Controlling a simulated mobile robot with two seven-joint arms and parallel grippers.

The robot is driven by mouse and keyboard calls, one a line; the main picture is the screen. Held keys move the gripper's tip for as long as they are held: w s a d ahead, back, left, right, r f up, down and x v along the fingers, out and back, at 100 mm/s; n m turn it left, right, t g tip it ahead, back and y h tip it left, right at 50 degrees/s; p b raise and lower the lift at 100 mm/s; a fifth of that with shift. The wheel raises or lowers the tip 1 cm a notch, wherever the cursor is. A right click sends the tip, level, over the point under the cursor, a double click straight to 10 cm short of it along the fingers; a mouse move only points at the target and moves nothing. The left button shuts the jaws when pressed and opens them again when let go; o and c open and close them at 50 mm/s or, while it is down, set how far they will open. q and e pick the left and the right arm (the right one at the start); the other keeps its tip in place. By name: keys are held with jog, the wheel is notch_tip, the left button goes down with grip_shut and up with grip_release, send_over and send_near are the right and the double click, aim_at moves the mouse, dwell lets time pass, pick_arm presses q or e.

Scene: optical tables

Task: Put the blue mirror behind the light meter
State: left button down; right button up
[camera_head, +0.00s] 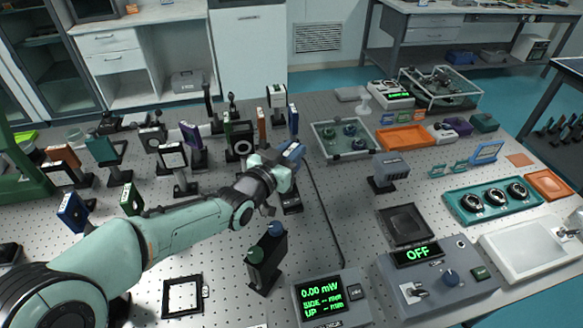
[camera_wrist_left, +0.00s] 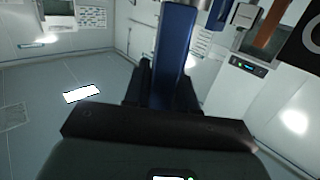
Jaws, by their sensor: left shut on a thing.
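My left gripper (camera_head: 291,152) is over the middle of the perforated table, at the end of the green arm. It is shut on a narrow, upright blue piece, which fits the blue mirror (camera_head: 293,118); in the left wrist view the blue mirror (camera_wrist_left: 175,55) rises between my dark fingers. Its face is not visible. The light meter's readout (camera_head: 322,300) stands at the front edge and shows 0.00 mW. A black cable runs from it back towards my gripper. Whatever is at its far end is hidden. My right gripper is not in view.
Several mounted optics, including a blue-framed one (camera_head: 72,213), crowd the left and back. A two-knobbed post (camera_head: 266,258) stands in front of my gripper. A grey box on a post (camera_head: 390,167) stands to the right. A laser box (camera_head: 435,275) reads OFF.

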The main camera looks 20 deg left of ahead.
pick_arm(q)
jog(key=shift+f+b, duration=0.3)
jog(key=shift+f, duration=1.85)
jog(key=shift+f, duration=0.15)
jog(key=c, duration=0.9)
grip_release()
jog(key=shift+s, duration=0.2)
jog(key=s, duration=0.4)
jog(key=s+a, duration=0.1)
jog(key=s, duration=0.2)
jog(key=s+r, duration=0.1)
jog(key=s, duration=0.3)
jog(key=shift+s+a, duration=0.3)
jog(key=shift+a, duration=0.05)
